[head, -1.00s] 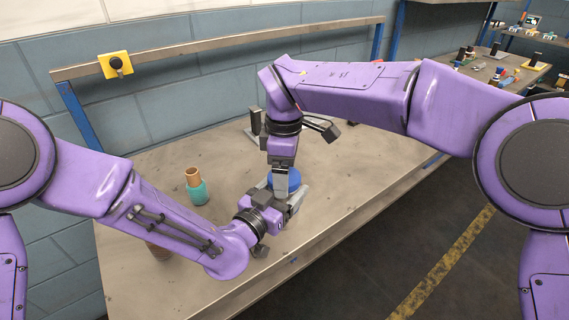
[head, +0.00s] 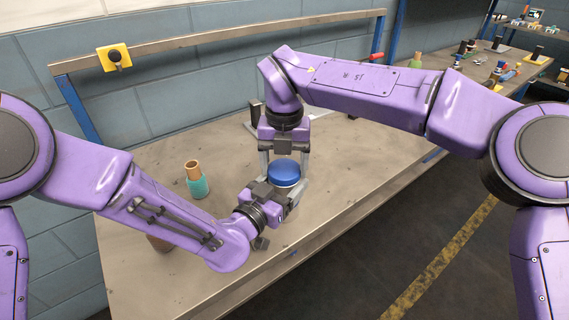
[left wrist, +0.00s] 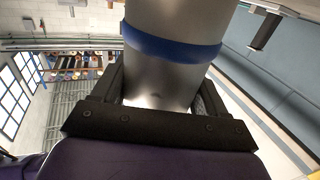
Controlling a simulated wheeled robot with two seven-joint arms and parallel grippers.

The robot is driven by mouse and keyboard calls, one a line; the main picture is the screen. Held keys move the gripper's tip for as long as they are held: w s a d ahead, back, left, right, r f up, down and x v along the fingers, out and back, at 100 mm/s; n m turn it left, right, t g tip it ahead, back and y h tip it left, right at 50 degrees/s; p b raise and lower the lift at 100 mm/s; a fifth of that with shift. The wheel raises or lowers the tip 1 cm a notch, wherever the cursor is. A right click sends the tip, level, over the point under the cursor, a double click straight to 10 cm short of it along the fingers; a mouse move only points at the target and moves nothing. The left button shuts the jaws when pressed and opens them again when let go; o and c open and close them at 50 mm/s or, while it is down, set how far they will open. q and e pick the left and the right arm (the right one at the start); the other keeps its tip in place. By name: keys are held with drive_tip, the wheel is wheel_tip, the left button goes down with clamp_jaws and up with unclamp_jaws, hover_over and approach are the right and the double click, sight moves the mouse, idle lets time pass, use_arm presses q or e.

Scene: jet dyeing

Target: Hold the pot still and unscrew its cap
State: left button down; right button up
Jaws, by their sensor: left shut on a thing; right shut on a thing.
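The pot stands upright near the front edge of the workbench, with its blue cap (head: 285,172) on top. In the left wrist view its silver metal body (left wrist: 165,85) with a blue band (left wrist: 170,45) fills the space between dark fingers. My left gripper (head: 287,190) is shut on the pot body from the front left, hiding much of it in the head view. My right gripper (head: 285,166) points down from above, with one finger on each side of the cap, shut on it. I cannot tell whether the cap has lifted.
A bobbin with teal thread (head: 196,181) stands on the workbench (head: 340,165) to the left. A dark upright post on a metal base (head: 255,112) is behind my right gripper. The bench right of the pot is clear.

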sight(284, 168)
drive_tip(key=n, duration=0.9)
drive_tip(key=shift+n, duration=0.4)
drive_tip(key=n, duration=0.7)
drive_tip(key=shift+w, duration=0.1)
drive_tip(key=shift+r, duration=0.25)
drive_tip(key=shift+r, duration=0.9)
wheel_tip(284, 168, up, 4)
drive_tip(key=shift+r, duration=0.1)
use_arm(q)
unclamp_jaws()
